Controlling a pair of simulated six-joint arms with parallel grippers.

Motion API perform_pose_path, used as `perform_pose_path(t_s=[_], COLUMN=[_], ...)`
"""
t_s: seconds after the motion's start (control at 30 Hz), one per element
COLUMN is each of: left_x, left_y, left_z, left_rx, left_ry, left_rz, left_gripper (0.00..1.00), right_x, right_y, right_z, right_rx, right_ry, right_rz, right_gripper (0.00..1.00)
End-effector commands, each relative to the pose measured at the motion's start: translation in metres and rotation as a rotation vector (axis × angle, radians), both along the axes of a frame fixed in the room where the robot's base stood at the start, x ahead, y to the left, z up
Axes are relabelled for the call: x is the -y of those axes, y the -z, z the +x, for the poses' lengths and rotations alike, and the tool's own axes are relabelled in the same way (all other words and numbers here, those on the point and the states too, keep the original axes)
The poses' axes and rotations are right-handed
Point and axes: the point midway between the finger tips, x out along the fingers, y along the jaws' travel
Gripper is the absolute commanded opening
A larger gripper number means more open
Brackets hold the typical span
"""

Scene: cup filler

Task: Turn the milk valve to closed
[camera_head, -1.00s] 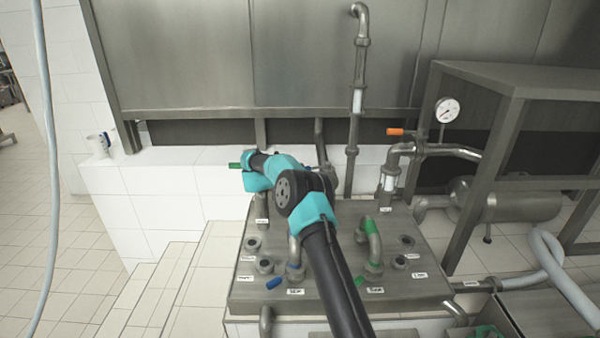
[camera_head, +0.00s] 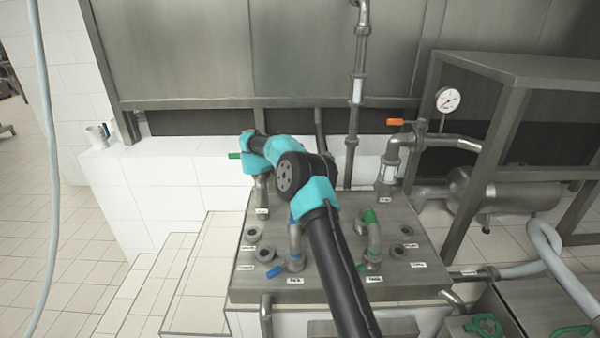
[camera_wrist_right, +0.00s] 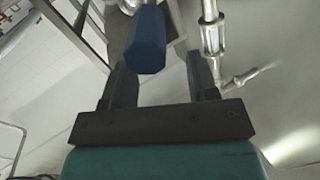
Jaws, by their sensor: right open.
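My right arm comes in from the bottom of the head view and reaches over the steel valve panel (camera_head: 400,292). My right gripper (camera_wrist_right: 160,62) is hidden by its own arm there, but the right wrist view shows it open. A blue handle (camera_wrist_right: 147,42) sits between its fingers, with a visible gap on each side. In the head view, a green handle (camera_head: 234,155) sticks out left of my wrist and an orange handle (camera_head: 396,122) sits at the back right. The valve labels are too small to read, so I cannot tell which valve is milk. My left gripper is not in view.
A blue-marked pipe bend (camera_head: 295,245) and a green-marked one (camera_head: 373,240) rise from the panel near my forearm. A tall pipe (camera_head: 354,120) stands behind. A gauge (camera_head: 448,100) and steel frame (camera_head: 485,170) stand at right. Tiled steps (camera_head: 170,270) lie left.

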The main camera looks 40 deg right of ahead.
Motion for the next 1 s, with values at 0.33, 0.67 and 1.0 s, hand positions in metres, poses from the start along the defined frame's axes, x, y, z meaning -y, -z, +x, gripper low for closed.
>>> perform_pose_path(t_s=[0.33, 0.67, 1.0], left_x=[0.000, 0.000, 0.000], left_y=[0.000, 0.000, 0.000], left_z=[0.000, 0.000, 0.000], left_rx=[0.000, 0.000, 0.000], left_ry=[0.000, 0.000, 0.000], left_rz=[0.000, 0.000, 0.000], left_gripper=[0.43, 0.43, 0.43], right_x=[-0.024, -0.053, -0.087], right_y=[-0.003, -0.007, -0.011], right_z=[-0.028, -0.061, -0.100], right_rx=[-0.003, -0.003, -0.003], right_ry=[-0.001, -0.001, -0.002], right_rz=[0.001, 0.001, 0.001], right_gripper=[0.54, 0.54, 0.54])
